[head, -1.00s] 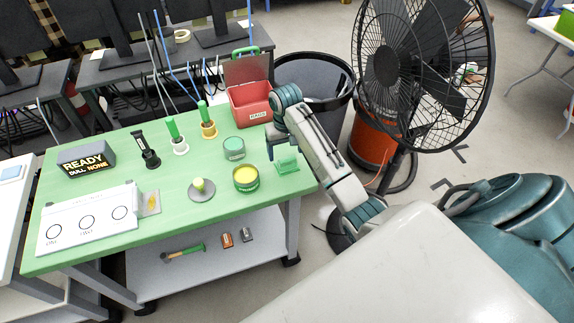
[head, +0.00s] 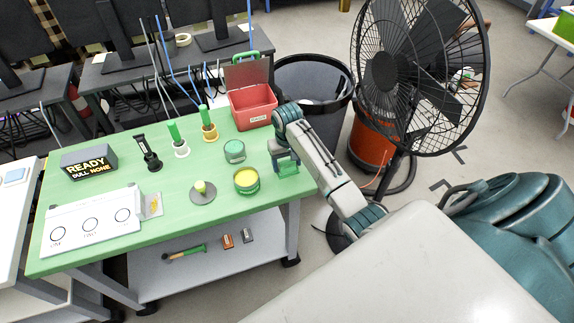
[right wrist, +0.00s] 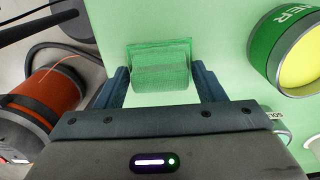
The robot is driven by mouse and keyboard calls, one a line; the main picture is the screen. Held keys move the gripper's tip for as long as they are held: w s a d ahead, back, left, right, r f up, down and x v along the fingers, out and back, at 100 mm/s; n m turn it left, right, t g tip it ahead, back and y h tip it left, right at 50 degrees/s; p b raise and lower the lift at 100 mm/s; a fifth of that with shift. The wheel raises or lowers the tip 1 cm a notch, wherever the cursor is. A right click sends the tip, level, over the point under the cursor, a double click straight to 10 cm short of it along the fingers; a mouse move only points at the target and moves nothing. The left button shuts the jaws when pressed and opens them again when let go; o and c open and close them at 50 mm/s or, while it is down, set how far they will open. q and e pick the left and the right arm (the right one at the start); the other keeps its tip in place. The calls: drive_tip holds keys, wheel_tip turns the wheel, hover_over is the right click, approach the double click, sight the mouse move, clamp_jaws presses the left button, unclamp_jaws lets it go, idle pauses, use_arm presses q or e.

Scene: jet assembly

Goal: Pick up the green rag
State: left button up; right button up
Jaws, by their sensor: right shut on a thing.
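The green rag (right wrist: 160,68) is a small folded green cloth at the right end of the green table (head: 100,245). In the right wrist view it sits between the two dark fingers of my right gripper (right wrist: 160,85), which are shut on it. In the head view the rag (head: 288,168) shows only in part, behind my right gripper (head: 286,160). I cannot tell whether the rag touches the table top. My left gripper does not show in either view.
A tin of yellow stuff (head: 246,181) stands just left of the rag, with a green tin (head: 234,151) behind it. A red open box (head: 252,106) stands at the back. A dark bin (head: 312,88) and a large fan (head: 420,75) stand beyond the table's right end.

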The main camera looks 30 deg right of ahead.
sight(287, 161)
drive_tip(key=shift+r, duration=0.15)
wheel_tip(287, 161, up, 7)
drive_tip(key=shift+r+b, duration=0.2)
drive_tip(key=shift+b, duration=0.85)
drive_tip(key=shift+r+p, duration=0.8)
drive_tip(key=shift+p, duration=0.05)
drive_tip(key=shift+r, duration=0.45)
